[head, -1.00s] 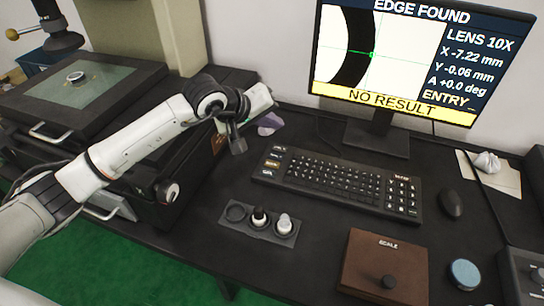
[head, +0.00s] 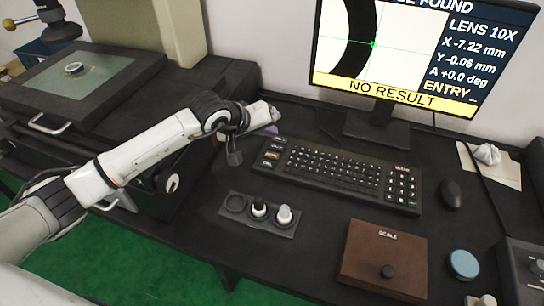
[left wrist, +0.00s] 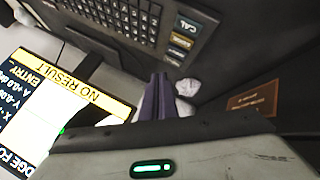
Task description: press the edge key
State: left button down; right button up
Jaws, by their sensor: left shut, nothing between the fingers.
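The black keyboard (head: 335,172) lies in front of the monitor, with a column of labelled keys at its left end. The column also shows in the left wrist view, with the CAL key (left wrist: 187,25) nearest the keyboard's end. My left gripper (head: 235,157) is shut and empty, fingers down, just left of this column and apart from it. Its dark fingers (left wrist: 159,80) show in the left wrist view. My right gripper is not in view.
The monitor (head: 395,85) reads NO RESULT and ENTRY. A holder with knobs (head: 258,213), a brown SCALE box (head: 385,262) and a mouse (head: 451,194) stand around the keyboard.

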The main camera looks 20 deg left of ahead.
pick_arm(q)
jog(key=b, duration=0.2)
send_over(269, 157)
notch_tip(269, 157, down, 5)
jog(key=shift+s+r, duration=0.1)
jog(key=shift+r, duration=0.1)
jog(key=shift+f+b, duration=0.35)
jog(key=shift+b, duration=0.25)
jog(key=shift+f, duration=0.25)
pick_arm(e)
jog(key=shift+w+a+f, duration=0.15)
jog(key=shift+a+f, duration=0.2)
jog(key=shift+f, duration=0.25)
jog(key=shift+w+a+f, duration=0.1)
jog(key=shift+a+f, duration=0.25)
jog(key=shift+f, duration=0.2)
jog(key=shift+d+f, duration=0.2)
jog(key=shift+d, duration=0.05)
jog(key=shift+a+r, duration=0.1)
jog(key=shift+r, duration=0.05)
pick_arm(q)
jog(key=shift+b, duration=0.3)
jog(key=shift+f+b, duration=0.45)
jog(key=shift+b, duration=0.05)
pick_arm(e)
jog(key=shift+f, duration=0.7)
pick_arm(q)
jog(key=shift+f, duration=0.1)
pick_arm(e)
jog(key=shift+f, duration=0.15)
